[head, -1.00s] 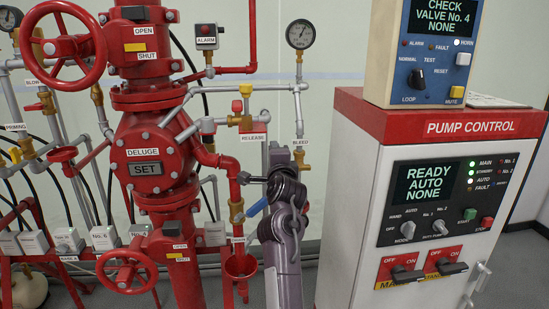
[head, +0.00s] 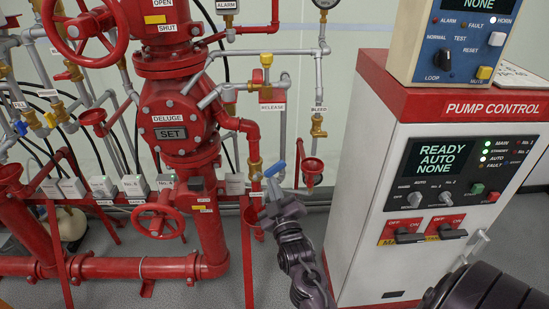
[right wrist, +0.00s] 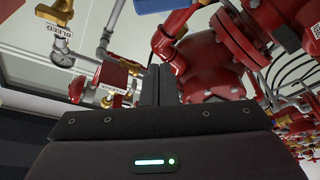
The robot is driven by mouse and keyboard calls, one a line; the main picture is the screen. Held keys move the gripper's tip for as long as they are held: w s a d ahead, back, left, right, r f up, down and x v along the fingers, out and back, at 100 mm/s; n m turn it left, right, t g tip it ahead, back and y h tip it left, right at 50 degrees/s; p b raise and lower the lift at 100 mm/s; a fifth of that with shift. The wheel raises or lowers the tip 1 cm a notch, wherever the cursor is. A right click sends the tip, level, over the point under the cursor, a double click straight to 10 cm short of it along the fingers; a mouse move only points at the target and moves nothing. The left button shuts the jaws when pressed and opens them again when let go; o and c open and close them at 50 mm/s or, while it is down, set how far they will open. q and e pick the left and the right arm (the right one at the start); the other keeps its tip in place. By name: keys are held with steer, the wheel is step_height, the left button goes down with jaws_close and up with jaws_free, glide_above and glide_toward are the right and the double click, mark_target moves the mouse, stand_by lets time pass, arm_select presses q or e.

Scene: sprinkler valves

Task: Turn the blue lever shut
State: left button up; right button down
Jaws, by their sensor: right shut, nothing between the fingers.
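The blue lever (head: 275,169) sits on a brass valve in the pipe right of the red deluge valve (head: 177,120), above a small red funnel. It slants up to the right in the head view. My right gripper (head: 273,188) is shut and empty, pointing up just below the lever; I cannot tell whether it touches it. In the right wrist view the shut fingers (right wrist: 160,85) point toward the red pipework. A blue piece (right wrist: 153,5), probably the lever, shows at the top edge, cut off by the frame. My left gripper is out of view.
A pump control cabinet (head: 450,107) stands close on the right. A second red funnel (head: 312,168) hangs under the bleed pipe, right of the lever. A red handwheel (head: 158,221) is lower left. Another small blue handle (head: 20,127) is at the far left.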

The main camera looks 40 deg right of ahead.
mark_target(274, 169)
steer(key=w+d+r+n+p, duration=0.1)
steer(key=w+d+r+p, duration=0.15)
steer(key=w, duration=0.65)
steer(key=f, duration=0.1)
steer(key=s+d+f, duration=0.1)
steer(key=d+f, duration=0.1)
steer(key=shift+s+d+f, duration=0.15)
steer(key=shift+s+f, duration=0.05)
steer(key=shift+s, duration=0.2)
steer(key=shift+d+f, duration=0.1)
steer(key=shift+f, duration=0.05)
